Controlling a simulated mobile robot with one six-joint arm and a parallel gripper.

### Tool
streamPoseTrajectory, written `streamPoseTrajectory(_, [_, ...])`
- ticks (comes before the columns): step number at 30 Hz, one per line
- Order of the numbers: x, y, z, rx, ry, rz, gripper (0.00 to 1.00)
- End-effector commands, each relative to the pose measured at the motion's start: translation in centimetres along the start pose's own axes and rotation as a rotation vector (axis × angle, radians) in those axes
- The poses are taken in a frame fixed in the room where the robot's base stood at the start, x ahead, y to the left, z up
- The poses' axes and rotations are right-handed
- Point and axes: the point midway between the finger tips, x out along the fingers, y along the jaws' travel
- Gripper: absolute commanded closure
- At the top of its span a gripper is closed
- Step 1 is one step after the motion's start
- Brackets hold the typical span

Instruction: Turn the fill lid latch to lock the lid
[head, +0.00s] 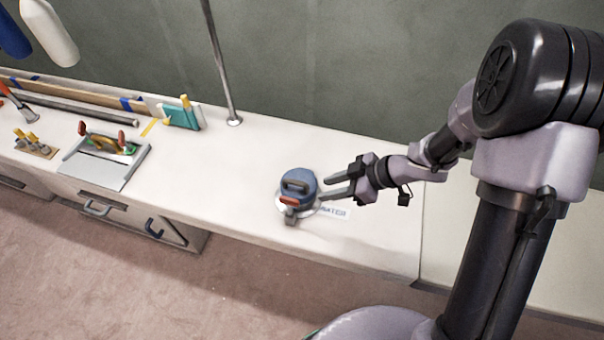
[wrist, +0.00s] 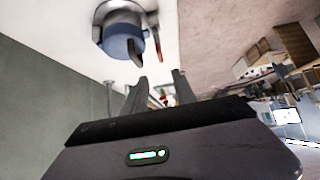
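The fill lid (head: 300,181) is a round blue cap with a dark raised handle, set in a pale ring on the white counter. Its latch (head: 289,201) has an orange part on the near side of the lid. In the wrist view the lid (wrist: 118,45) is at the top, with the orange latch (wrist: 155,67) to its right. My gripper (head: 323,189) is just right of the lid, with its two fingers apart and pointing towards it. Nothing shows between the fingers in the wrist view (wrist: 160,77). Whether a fingertip touches the lid or latch is unclear.
A printed label (head: 336,212) lies on the counter (head: 370,240) beside the lid. A thin metal pole (head: 220,65) stands behind it to the left. Tools in a grey tray (head: 107,160) and a teal block (head: 184,116) are further left. The counter around the lid is mostly clear.

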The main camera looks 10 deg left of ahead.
Motion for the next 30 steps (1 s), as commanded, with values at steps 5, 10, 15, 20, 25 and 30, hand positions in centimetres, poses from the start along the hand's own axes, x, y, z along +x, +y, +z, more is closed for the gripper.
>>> streamPoseTrajectory(5, [5.9, 0.0, 0.6, -0.002, -0.001, -0.001, 0.67])
streamPoseTrajectory(10, [10.6, 0.0, 0.5, -0.001, -0.001, 0.001, 0.67])
streamPoseTrajectory(15, [13.8, 0.1, 0.4, -0.001, -0.001, 0.003, 0.67])
streamPoseTrajectory(20, [15.3, 0.1, 0.2, -0.001, -0.001, 0.004, 0.67])
streamPoseTrajectory(25, [15.5, 0.2, 0.1, 0.0, -0.001, 0.006, 0.67])
streamPoseTrajectory(30, [15.5, 0.2, 0.1, 0.001, -0.001, 0.005, 0.75])
